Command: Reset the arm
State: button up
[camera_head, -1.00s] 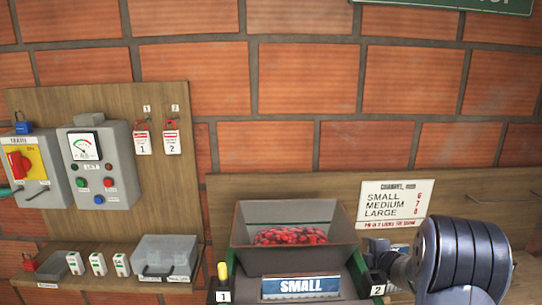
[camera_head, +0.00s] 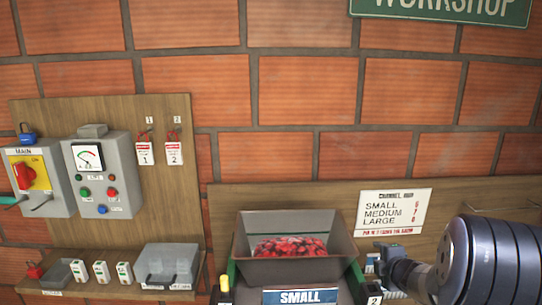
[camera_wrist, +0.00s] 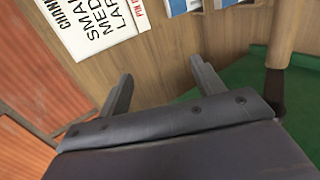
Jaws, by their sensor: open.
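My arm comes in at the lower right of the head view, in front of the wooden backboard and right of the hopper. My gripper (camera_wrist: 160,85) shows in the wrist view with its two fingers spread apart and nothing between them. In the head view the gripper end (camera_head: 392,262) is small and partly hidden by my own arm, close to the right side of the hopper. Whether it touches anything there I cannot tell.
A grey hopper (camera_head: 343,247) holds red fruit (camera_head: 290,247) above a SMALL sign (camera_head: 300,297). A channel chart (camera_head: 393,212) hangs behind my arm. At left are a main switch box (camera_head: 38,180), a meter box (camera_head: 104,175), two tags and a shelf (camera_head: 70,284). Green surface (camera_wrist: 225,95) lies below my gripper.

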jog(key=w+f+b, duration=0.3)
jog(key=w+f, duration=0.4)
jog(key=shift+s+a+f+b, duration=0.15)
jog(key=shift+s+f+b, duration=0.9)
jog(key=shift+b, duration=0.3)
jog(key=shift+s+a+f+b, duration=0.1)
jog(key=shift+s+f+b, duration=0.9)
jog(key=shift+b, duration=0.3)
jog(key=shift+f, duration=0.1)
